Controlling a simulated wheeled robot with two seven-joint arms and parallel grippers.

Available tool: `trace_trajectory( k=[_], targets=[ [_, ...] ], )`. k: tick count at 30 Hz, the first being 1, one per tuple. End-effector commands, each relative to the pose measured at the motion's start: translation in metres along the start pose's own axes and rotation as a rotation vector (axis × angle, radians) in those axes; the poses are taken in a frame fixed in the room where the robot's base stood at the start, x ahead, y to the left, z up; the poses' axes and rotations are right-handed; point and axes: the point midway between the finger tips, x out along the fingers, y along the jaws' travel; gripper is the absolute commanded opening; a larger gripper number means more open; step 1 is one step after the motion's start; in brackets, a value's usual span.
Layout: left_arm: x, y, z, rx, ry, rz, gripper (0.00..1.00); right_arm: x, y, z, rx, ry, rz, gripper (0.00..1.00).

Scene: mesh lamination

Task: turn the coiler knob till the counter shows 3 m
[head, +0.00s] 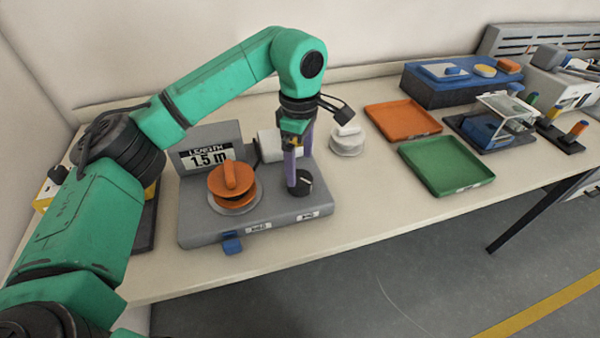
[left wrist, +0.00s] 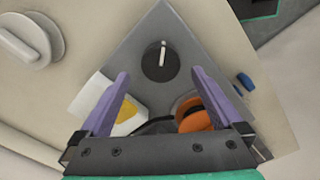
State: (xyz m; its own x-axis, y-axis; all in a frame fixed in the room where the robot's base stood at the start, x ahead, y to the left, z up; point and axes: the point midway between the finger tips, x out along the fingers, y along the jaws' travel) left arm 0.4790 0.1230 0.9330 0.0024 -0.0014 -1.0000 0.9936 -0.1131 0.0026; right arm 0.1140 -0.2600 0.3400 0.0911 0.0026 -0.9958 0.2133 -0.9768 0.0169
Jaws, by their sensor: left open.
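The coiler (head: 272,222) is a grey base on the bench with an orange spool (head: 231,184) at its left. Its counter (head: 207,157) reads LENGTH 1.5 m. The black coiler knob (head: 303,187) with a white pointer line is at the base's right. In the left wrist view the knob (left wrist: 160,61) lies ahead of the fingertips, its line pointing nearly straight up. My left gripper (head: 297,165) points down over the knob with its purple fingers open; in the left wrist view its fingers (left wrist: 160,74) stand apart with nothing held between them. My right gripper is not seen.
A white round part (head: 347,141) stands right of the coiler. An orange tray (head: 402,119) and a green tray (head: 446,164) lie further right. A dark blue box (head: 450,84) and a small clear-lidded device (head: 500,120) are at the back right.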

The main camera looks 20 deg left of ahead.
Motion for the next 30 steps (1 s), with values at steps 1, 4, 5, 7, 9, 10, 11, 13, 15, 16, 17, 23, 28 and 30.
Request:
trace_trajectory(
  k=[1, 4, 5, 7, 9, 10, 11, 13, 15, 16, 17, 23, 28, 30],
  targets=[
    [-0.016, 0.001, 0.001, 0.002, -0.001, 0.006, 1.00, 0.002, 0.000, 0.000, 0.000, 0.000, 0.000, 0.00],
    [-0.047, 0.000, 0.001, 0.000, -0.001, 0.006, 1.00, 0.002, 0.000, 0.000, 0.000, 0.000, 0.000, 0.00],
    [-0.056, 0.001, 0.001, 0.000, -0.001, 0.006, 1.00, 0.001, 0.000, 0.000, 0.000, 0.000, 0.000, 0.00],
    [-0.073, 0.000, 0.000, 0.000, -0.001, 0.006, 1.00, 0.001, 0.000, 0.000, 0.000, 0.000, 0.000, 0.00],
    [-0.089, 0.000, 0.000, 0.000, 0.000, 0.004, 1.00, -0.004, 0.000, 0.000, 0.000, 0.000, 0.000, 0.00],
    [-0.093, 0.000, 0.000, 0.001, 0.000, 0.005, 1.00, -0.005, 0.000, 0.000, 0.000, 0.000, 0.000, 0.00],
    [-0.096, 0.000, 0.000, 0.001, 0.000, 0.005, 1.00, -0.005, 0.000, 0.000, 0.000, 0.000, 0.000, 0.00],
    [-0.099, 0.000, 0.000, 0.000, -0.001, 0.004, 1.00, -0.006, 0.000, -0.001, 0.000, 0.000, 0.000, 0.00],
    [-0.100, 0.000, 0.000, 0.000, -0.001, 0.003, 1.00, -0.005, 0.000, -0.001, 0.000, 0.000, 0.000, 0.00],
    [-0.100, 0.000, 0.000, 0.000, -0.001, 0.002, 1.00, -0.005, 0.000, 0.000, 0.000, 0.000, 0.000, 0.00],
    [-0.100, 0.000, 0.000, 0.000, -0.001, 0.002, 1.00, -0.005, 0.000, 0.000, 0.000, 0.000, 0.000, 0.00],
    [-0.105, 0.000, 0.000, 0.000, -0.001, 0.003, 1.00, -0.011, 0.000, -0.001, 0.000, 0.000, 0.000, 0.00],
    [-0.144, 0.000, 0.000, 0.000, -0.001, 0.003, 1.00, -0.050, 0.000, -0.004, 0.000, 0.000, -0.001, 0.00],
    [-0.159, 0.000, 0.000, 0.000, -0.001, 0.003, 1.00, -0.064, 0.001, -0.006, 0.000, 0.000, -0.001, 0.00]
  ],
)
